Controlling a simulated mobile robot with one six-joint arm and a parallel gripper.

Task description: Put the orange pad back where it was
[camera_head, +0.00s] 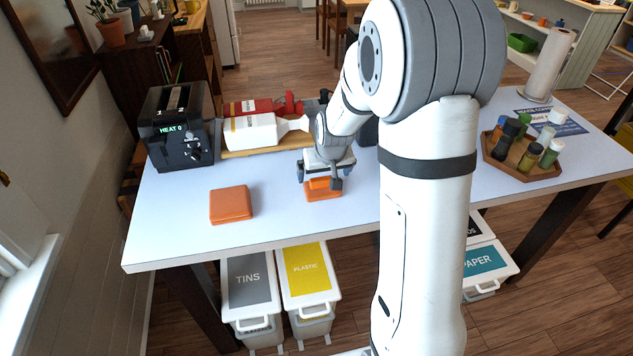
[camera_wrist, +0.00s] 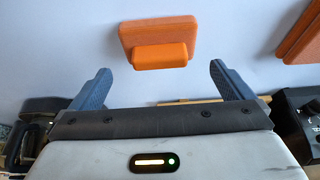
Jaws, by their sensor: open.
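A flat, square orange pad (camera_head: 231,204) lies on the white table at the left; part of it shows at the right edge of the wrist view (camera_wrist: 303,33). A second orange pad (camera_head: 322,194) with a brighter orange raised block lies to its right, below my gripper (camera_head: 320,178). In the wrist view this second pad (camera_wrist: 158,30) is whole, beyond the fingertips and roughly centred between them. My gripper (camera_wrist: 162,80) is open with nothing between its fingers. The frames do not show which pad the task names.
A black toaster (camera_head: 180,125) stands at the back left. A white bottle (camera_head: 250,133) and a red item (camera_head: 250,106) lie on a board behind my gripper. A wooden tray of jars (camera_head: 520,165) stands at the right. The table's front left is clear.

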